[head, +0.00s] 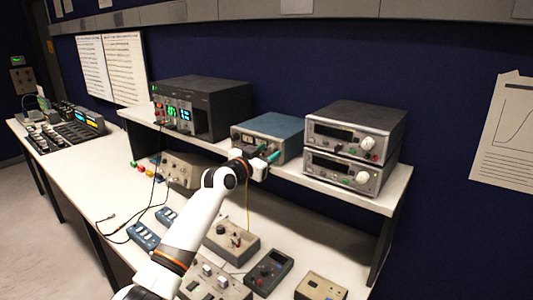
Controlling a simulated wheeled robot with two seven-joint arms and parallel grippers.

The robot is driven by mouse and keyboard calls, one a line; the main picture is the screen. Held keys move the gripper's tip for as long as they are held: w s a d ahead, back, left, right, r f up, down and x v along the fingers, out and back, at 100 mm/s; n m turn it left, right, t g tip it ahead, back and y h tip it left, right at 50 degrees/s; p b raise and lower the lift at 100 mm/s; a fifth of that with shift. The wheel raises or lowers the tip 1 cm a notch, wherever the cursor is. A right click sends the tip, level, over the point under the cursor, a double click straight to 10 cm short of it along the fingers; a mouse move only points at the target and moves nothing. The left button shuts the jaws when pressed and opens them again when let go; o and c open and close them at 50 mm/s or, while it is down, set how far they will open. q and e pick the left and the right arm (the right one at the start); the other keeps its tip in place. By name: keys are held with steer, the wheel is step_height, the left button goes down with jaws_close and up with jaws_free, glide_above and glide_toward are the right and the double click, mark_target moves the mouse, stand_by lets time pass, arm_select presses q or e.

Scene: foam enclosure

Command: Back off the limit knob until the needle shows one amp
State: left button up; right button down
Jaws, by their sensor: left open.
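A blue instrument box (285,131) stands on the raised shelf, with a small pale meter panel (246,139) at the left of its front. The needle is too small to read. My left gripper (267,153) is open at the box's front, its teal fingertips pointing toward the right part of that front. It covers much of the front, so I cannot make out the limit knob or tell whether the fingers touch it. My right gripper is not in view.
Two stacked grey instruments (352,146) with white knobs stand just right of the blue box. A black power unit (205,105) with lit displays stands left. Below on the bench are a beige box (232,243), a dark handheld meter (269,272) and loose cables.

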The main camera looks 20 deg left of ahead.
arm_select(q)
steer(key=shift+c, duration=0.4)
jaws_close()
steer(key=shift+n, duration=0.3)
steer(key=n, duration=0.3)
steer(key=shift+r+n+p, duration=0.1)
steer(key=shift+n+p, duration=0.2)
steer(key=shift+p, duration=0.05)
steer(key=shift+n+p, duration=0.55)
steer(key=shift+n, duration=1.65)
steer(key=shift+o, duration=0.4)
jaws_free()
